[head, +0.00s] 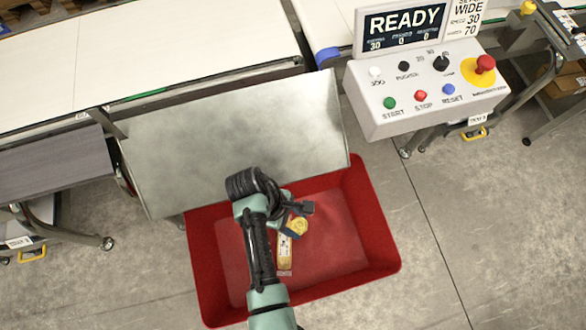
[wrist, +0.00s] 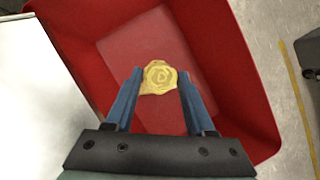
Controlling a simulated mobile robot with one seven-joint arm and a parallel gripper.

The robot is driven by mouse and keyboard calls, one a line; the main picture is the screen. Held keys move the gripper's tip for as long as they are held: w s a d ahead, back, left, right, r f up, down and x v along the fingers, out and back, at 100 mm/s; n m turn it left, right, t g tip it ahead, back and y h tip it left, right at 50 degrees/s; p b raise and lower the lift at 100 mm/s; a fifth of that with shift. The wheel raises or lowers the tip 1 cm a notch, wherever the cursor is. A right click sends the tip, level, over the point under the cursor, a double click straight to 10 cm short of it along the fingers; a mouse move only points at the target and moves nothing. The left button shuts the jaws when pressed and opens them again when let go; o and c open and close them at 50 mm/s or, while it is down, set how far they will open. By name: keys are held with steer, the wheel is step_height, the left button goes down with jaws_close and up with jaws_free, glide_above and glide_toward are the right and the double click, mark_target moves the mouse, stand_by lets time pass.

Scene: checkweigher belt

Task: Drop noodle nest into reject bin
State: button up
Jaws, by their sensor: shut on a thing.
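The noodle nest (wrist: 158,77) is a round, yellow, coiled disc. My gripper (wrist: 160,76) is shut on it, with the nest between the tips of its two blue fingers. In the head view the nest (head: 300,225) shows beside the dark wrist parts of my arm, over the inside of the bin. The reject bin is a red, open box; its right rim (head: 372,215) shows in the head view and its wall (wrist: 235,75) in the wrist view. The nest appears held above the bin floor; the exact height is hard to tell. My arm hides part of the bin.
A grey metal plate (head: 235,140) slopes down from the white belt (head: 130,50) to the bin's back edge. A control box (head: 425,95) with a READY display stands at the upper right. A pale yellow packet-like strip (head: 285,255) shows inside the bin outline beside my arm.

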steer(key=n, duration=0.1)
steer(key=n+t+b, duration=0.1)
steer(key=n, duration=0.1)
steer(key=s+a+f+n, duration=0.1)
steer(key=shift+a+n+t, duration=0.1)
steer(key=shift+n+t, duration=0.2)
steer(key=shift+t, duration=0.1)
step_height(320, 180, down, 6)
steer(key=b, duration=0.7)
steer(key=shift+r, duration=0.1)
steer(key=o, duration=1.4)
steer(key=p+v, duration=0.3)
steer(key=v, duration=1)
steer(key=shift+w, duration=0.1)
